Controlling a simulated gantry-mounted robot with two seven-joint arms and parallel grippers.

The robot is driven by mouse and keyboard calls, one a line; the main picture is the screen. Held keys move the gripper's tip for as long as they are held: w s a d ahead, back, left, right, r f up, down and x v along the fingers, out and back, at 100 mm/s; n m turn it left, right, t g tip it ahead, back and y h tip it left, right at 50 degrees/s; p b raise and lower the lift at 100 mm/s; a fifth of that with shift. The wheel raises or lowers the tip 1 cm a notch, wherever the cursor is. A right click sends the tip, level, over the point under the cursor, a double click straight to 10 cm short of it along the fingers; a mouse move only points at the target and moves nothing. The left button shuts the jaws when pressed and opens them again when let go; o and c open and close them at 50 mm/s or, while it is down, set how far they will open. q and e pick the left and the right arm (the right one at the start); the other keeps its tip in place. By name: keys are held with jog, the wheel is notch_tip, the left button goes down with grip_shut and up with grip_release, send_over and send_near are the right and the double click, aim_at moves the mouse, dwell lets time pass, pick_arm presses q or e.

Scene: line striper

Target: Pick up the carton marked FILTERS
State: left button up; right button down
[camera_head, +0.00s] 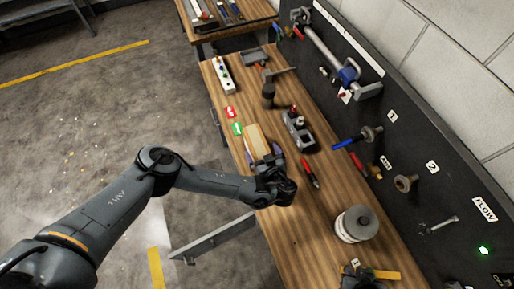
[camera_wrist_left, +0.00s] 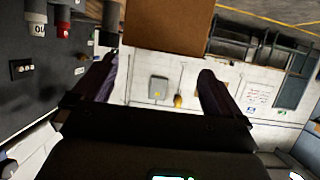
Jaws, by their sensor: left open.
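A tan carton (camera_head: 256,142) stands on the wooden workbench, just beyond my left gripper. No marking can be read on it. My left gripper (camera_head: 264,156) is open, with its purple fingers apart at the near end of the carton. In the left wrist view, the open fingers (camera_wrist_left: 157,80) have an empty gap between them. A plain brown carton face (camera_wrist_left: 167,22) shows at the top, ahead of the gap. I cannot tell whether a finger touches it. My right gripper is not in view.
The workbench (camera_head: 292,220) also holds a grey-lidded can (camera_head: 356,223), a red-handled tool (camera_head: 310,174), a grey metal block (camera_head: 299,132), and red (camera_head: 229,113) and green (camera_head: 237,129) items. A black tool panel (camera_head: 405,140) lines the right side. Open floor lies left.

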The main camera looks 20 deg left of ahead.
aim_at(257, 142)
pick_arm(q)
jog(key=shift+f+p+x, duration=0.2)
jog(key=shift+p+x, duration=0.15)
jog(key=shift+x, duration=2.2)
jog(key=shift+d, duration=0.15)
jog(key=c, duration=1.7)
jog(key=shift+r, duration=0.1)
jog(key=shift+c, duration=0.2)
